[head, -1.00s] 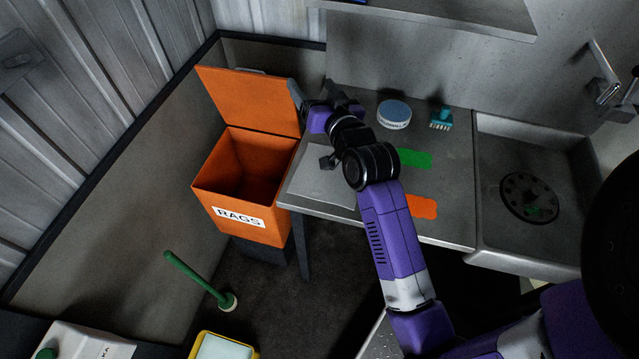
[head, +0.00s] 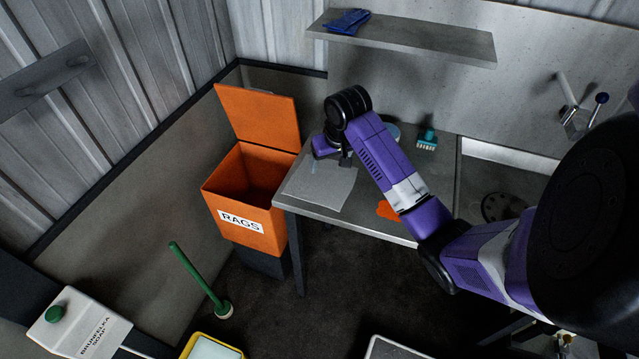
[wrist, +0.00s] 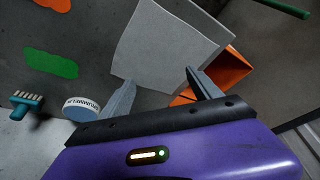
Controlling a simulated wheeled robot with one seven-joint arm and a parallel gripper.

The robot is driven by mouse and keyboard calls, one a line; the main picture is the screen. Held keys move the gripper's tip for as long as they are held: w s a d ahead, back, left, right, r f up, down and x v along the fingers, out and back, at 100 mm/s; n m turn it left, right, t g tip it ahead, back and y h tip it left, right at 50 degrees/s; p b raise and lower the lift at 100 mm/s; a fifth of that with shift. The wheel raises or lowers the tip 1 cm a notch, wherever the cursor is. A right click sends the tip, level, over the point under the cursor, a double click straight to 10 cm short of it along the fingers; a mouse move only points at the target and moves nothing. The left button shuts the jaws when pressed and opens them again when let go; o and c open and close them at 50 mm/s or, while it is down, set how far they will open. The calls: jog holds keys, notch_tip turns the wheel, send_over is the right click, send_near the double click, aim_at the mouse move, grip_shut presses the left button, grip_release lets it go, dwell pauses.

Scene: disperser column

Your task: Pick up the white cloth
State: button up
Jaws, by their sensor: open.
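The white cloth (head: 318,186) lies flat on the left end of the grey metal table, near its front corner. It looks light grey and roughly square, and it also shows in the wrist view (wrist: 165,45). My gripper (head: 330,162) is over the back part of the cloth, pointing down. In the wrist view its two fingers (wrist: 158,88) are spread apart with nothing between them, and the near edge of the cloth lies just beyond the gap. I cannot tell how high the fingertips are above the table.
An open orange RAGS bin (head: 252,206) stands left of the table (head: 350,222). A teal brush (head: 427,139), an orange patch (head: 387,210), a green patch (wrist: 50,62) and a round tin (wrist: 82,108) are on the table. A shelf (head: 410,38) with blue gloves (head: 347,21) hangs above.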

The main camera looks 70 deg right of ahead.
jog(key=b, duration=0.7)
send_over(323, 180)
jog(key=s+a, duration=0.1)
jog(key=s, duration=0.1)
jog(key=f, duration=0.7)
jog(key=shift+w+a+f, duration=0.1)
jog(key=shift+w+a, duration=0.05)
jog(key=shift+w, duration=0.1)
jog(key=shift+w+f, duration=0.2)
jog(key=shift+f, duration=0.05)
jog(key=shift+x, duration=0.8)
jog(key=shift+f, duration=0.1)
grip_shut()
notch_tip(323, 180, up, 12)
jog(key=p, duration=0.8)
